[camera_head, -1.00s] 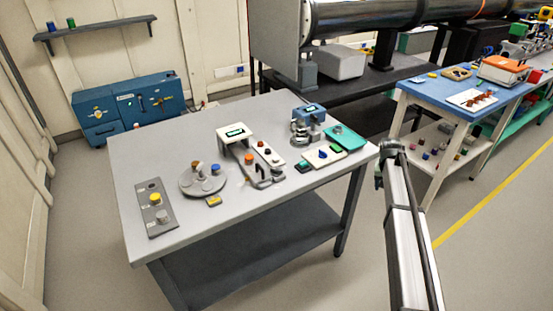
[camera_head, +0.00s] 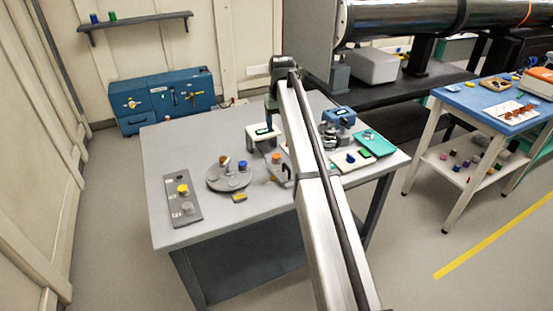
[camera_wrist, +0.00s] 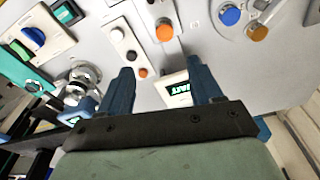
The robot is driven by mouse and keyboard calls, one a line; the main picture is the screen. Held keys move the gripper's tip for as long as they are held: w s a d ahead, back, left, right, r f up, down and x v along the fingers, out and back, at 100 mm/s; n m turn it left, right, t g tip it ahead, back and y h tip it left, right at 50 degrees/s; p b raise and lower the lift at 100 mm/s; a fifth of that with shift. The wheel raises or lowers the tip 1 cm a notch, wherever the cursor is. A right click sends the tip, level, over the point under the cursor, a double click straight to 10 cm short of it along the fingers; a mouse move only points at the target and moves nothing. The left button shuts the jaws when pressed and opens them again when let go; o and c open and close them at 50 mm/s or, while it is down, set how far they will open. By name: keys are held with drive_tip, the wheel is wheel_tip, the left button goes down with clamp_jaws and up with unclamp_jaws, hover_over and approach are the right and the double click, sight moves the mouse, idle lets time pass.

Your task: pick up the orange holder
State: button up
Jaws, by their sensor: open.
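An orange round-topped piece (camera_head: 276,158) stands on a grey mount in the middle of the grey table; it also shows in the wrist view (camera_wrist: 164,31), beyond and between my fingers. A browner orange piece (camera_head: 224,161) sits beside a blue one (camera_head: 243,167) on a round grey plate (camera_head: 215,182); the browner piece shows at the upper right of the wrist view (camera_wrist: 257,32). I cannot tell for certain which is the holder. My gripper (camera_wrist: 161,64) is open and empty above the table, its two blue fingers apart. My arm partly hides the mount in the head view.
A white unit with a green display (camera_head: 262,131) stands below my gripper. A white button panel (camera_wrist: 127,48) lies near the orange piece. A grey panel with a yellow knob (camera_head: 183,200) is at left; a teal tray (camera_head: 375,143) is at right.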

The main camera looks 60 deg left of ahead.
sight(276, 156)
drive_tip(key=f, duration=0.4)
drive_tip(key=a+f, duration=0.1)
drive_tip(key=f, duration=0.8)
drive_tip(key=shift+s+a+f, duration=0.2)
drive_tip(key=shift+s+f, duration=0.1)
drive_tip(key=shift+f, duration=0.05)
drive_tip(key=shift+c, duration=0.3)
drive_tip(key=c, duration=1.1)
drive_tip(key=shift+r, duration=0.1)
